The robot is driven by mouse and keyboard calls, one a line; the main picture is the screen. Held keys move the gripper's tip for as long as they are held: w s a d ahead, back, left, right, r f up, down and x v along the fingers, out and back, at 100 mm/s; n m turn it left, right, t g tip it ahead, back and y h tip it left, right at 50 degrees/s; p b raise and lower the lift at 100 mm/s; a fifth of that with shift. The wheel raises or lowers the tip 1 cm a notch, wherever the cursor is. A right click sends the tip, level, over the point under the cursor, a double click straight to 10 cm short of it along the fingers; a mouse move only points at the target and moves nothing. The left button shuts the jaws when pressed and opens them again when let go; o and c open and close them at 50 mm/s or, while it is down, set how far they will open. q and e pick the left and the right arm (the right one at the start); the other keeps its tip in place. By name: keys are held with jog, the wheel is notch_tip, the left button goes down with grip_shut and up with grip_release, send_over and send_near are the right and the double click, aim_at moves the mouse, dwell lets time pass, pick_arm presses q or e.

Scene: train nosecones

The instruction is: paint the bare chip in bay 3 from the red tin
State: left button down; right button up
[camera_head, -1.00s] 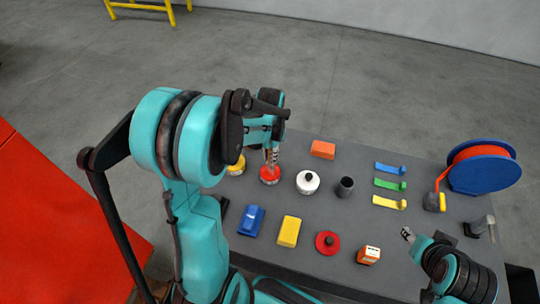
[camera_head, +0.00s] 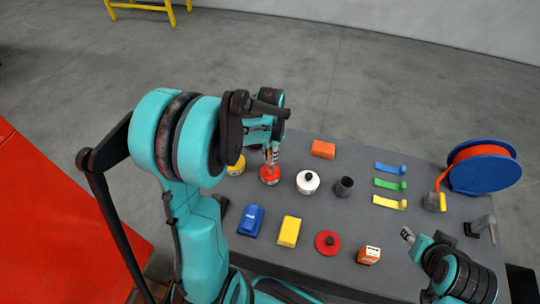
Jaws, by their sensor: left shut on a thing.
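The red tin (camera_head: 270,176) stands on the dark table between a yellow tin (camera_head: 237,166) and a white tin (camera_head: 307,182). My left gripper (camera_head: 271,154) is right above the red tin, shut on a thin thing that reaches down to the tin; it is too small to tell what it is. A red round lid (camera_head: 328,243) with a black knob lies nearer the front. My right gripper (camera_head: 407,235) is over the right front of the table, away from the tins; its fingers are too small to read. Bay 3 and the bare chip do not show.
The table (camera_head: 330,210) also holds a dark cup (camera_head: 344,187), an orange block (camera_head: 323,149), a yellow block (camera_head: 289,231), a blue block (camera_head: 251,220), an orange-white box (camera_head: 369,255), coloured strips (camera_head: 390,184) and a blue reel (camera_head: 484,168). A red surface (camera_head: 60,220) is at the left.

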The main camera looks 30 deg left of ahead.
pick_arm(q)
jog(key=shift+r+p, duration=0.7)
jog(key=shift+r, duration=0.1)
jog(key=shift+r+p, duration=1.9)
jog(key=shift+r, duration=0.8)
jog(key=shift+f, duration=0.1)
